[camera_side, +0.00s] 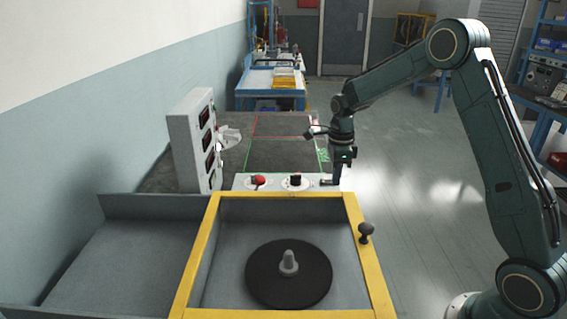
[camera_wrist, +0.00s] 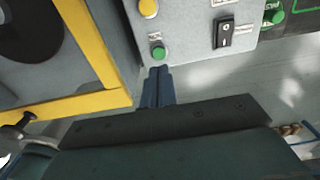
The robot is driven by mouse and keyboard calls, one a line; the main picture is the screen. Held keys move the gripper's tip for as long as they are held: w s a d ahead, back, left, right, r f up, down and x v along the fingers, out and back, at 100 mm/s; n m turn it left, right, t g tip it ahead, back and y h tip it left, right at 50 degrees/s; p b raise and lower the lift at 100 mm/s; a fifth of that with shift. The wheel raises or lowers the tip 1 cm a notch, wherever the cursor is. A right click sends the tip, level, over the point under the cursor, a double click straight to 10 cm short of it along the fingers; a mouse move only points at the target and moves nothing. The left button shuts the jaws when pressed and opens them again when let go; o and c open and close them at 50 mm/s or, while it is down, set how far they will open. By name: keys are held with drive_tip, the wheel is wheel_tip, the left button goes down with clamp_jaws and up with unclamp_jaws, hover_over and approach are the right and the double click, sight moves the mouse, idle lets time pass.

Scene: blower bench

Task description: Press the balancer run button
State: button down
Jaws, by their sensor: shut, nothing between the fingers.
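In the wrist view, a green round button (camera_wrist: 158,52) sits near the end of a light grey panel (camera_wrist: 185,32), with a small label too blurred to read. Which button is the balancer run button cannot be read. My gripper (camera_wrist: 159,69) is shut and empty, its fingertips just beside the green button; I cannot tell if they touch it. In the side view my gripper (camera_side: 331,182) points down at the right end of the panel, hiding what lies there. The balancer (camera_side: 290,270) has a black disc with a grey hub inside a yellow frame.
In the side view, a red button (camera_side: 258,180) and a black knob (camera_side: 295,180) are left of my gripper. A dark handle (camera_side: 366,232) sticks out of the frame.

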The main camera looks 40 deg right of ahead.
wheel_tip(320, 180, up, 7)
idle(0.4)
drive_tip(key=shift+r, duration=0.1)
idle(0.3)
drive_tip(key=s+a+r+n+t, duration=0.3)
drive_tip(key=s+a+r+n, duration=0.7)
drive_tip(key=s+r+n, duration=0.3)
drive_tip(key=s+a+f+n+t, duration=0.1)
drive_tip(key=s+a+n, duration=0.1)
drive_tip(key=s+n, duration=0.5)
drive_tip(key=s+a+f+n+t, duration=0.1)
drive_tip(key=s+a+f+n, duration=0.1)
drive_tip(key=s+n, duration=0.5)
drive_tip(key=shift+s+a, duration=0.45)
drive_tip(key=shift+s, duration=0.55)
idle(3.2)
